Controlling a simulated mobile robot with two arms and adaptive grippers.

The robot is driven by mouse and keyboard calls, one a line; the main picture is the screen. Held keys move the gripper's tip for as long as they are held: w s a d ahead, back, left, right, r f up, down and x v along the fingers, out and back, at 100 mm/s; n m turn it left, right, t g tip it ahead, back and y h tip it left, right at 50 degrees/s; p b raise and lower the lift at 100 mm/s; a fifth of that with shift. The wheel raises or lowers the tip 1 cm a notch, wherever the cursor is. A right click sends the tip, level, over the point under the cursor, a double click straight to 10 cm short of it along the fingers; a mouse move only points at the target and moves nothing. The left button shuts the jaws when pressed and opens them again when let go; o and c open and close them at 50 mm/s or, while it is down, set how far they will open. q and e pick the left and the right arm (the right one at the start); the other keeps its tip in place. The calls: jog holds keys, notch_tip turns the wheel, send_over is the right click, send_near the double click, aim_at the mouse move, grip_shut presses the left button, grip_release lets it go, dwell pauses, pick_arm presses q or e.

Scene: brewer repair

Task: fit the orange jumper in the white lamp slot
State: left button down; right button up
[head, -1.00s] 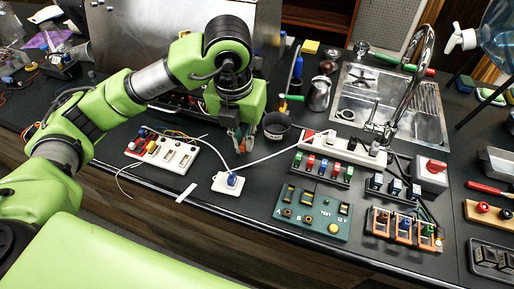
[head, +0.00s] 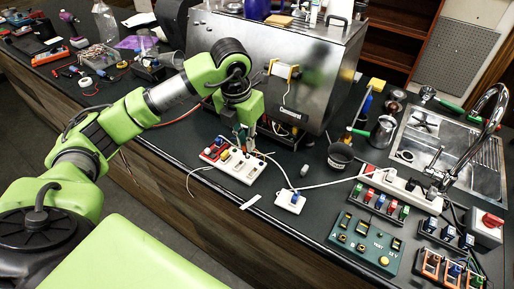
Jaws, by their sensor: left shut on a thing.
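The white slotted board (head: 244,172) lies on the dark bench left of centre, with red, blue and yellow pieces at its left end. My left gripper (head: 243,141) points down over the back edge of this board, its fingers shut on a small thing. I take it for the orange jumper, but the fingers mostly hide it. I cannot tell whether it touches the board or which slot is the white lamp slot. My right gripper is not in view.
A steel brewer (head: 290,60) stands just behind the board. A small white block (head: 291,201) with a cable lies to the right. A dark cup (head: 340,157), a power strip (head: 393,186) and a green test panel (head: 366,242) stand further right. Thin wires cross the bench.

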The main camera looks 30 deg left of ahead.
pick_arm(q)
jog(key=a+f, duration=0.1)
jog(key=a+f+b, duration=0.1)
jog(key=a+f, duration=0.1)
jog(key=f, duration=0.1)
jog(key=shift+w+a+f, duration=0.1)
jog(key=shift+w+a, duration=0.05)
jog(key=shift+w, duration=0.1)
notch_tip(320, 180, down, 3)
jog(key=shift+f+b, duration=0.2)
jog(key=shift+b, duration=0.9)
jog(key=shift+r, duration=0.15)
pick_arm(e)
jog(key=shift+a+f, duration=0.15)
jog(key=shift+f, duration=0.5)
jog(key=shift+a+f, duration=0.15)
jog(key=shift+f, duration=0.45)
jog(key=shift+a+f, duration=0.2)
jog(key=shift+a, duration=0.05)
pick_arm(q)
jog(key=shift+f+b, duration=0.2)
jog(key=shift+b, duration=0.1)
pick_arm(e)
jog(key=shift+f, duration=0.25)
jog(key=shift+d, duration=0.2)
